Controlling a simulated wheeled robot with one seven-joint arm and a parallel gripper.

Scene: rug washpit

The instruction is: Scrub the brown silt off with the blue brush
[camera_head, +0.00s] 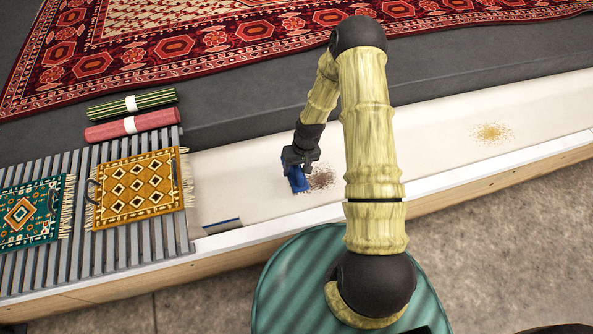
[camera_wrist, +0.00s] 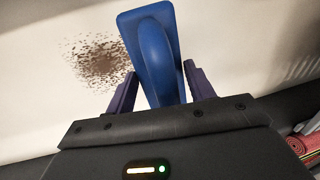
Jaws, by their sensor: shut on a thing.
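The blue brush (camera_head: 298,180) is in my gripper (camera_head: 297,158), which is shut on its handle. In the wrist view the brush (camera_wrist: 152,45) sits between the two fingers of my gripper (camera_wrist: 158,88). The brown silt (camera_head: 321,179) is a speckled patch on the pale strip, just right of the brush in the head view. In the wrist view the silt (camera_wrist: 103,63) lies left of the brush, close beside its edge. I cannot tell whether the brush touches the pale surface.
A yellow speckled patch (camera_head: 491,133) lies farther right on the pale strip (camera_head: 250,170). A flat blue-edged piece (camera_head: 221,226) lies at left. A slatted rack (camera_head: 110,245) holds an orange mat (camera_head: 137,190) and a green mat (camera_head: 32,212). Rolled rugs (camera_head: 131,125) lie behind.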

